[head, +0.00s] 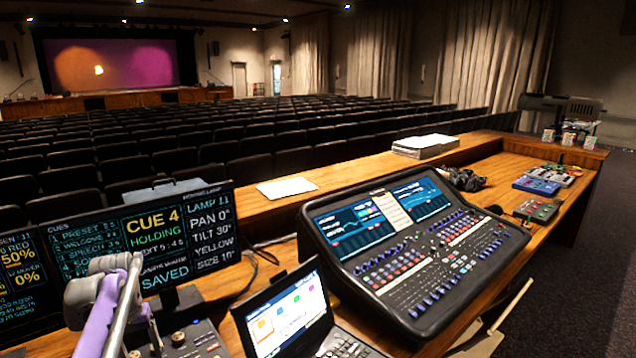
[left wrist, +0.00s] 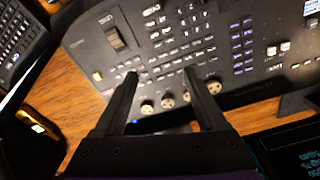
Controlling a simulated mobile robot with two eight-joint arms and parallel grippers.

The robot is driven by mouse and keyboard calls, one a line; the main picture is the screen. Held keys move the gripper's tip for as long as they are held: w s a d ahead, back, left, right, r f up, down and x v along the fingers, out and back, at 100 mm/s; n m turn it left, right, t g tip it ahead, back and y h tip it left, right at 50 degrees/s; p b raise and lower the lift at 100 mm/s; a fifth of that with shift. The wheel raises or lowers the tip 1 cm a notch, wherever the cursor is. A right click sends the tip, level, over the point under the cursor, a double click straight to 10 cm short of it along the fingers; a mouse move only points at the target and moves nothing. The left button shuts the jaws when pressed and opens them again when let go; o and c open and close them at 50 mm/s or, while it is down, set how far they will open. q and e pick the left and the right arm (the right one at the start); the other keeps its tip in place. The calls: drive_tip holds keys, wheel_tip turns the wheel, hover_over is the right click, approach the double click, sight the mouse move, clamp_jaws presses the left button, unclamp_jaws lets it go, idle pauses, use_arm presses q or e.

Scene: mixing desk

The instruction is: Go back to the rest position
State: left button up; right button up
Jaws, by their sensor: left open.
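My left arm (head: 104,295) comes in at the lower left of the head view, in front of the dark screens. My left gripper shows in the left wrist view (left wrist: 161,74), with its two dark fingers apart and nothing between them. Beyond the fingertips is a black control panel (left wrist: 225,55) with rows of buttons, a fader and several round knobs. The gap between the fingertips and the panel is hard to judge. A small panel (head: 205,340) with knobs shows at the bottom of the head view, partly cut off. My right gripper is in neither view.
Cue screens (head: 140,238) stand at the left. A laptop (head: 287,318) and a large mixing desk (head: 420,255) sit on the wooden desk (head: 232,285). Papers (head: 425,145), headphones (head: 464,180) and small devices (head: 540,185) lie further off. Theatre seats lie beyond.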

use_arm(q)
drive_tip(key=s+d+f+m+t, duration=0.3)
drive_tip(key=s+d+t, duration=0.1)
drive_tip(key=s+d, duration=1.3)
drive_tip(key=s+d+f+m+t, duration=0.1)
drive_tip(key=s+d+f, duration=0.4)
drive_tip(key=s+d, duration=0.1)
drive_tip(key=shift+s+f+m, duration=0.2)
drive_tip(key=shift+f+m, duration=0.1)
drive_tip(key=shift+f, duration=0.05)
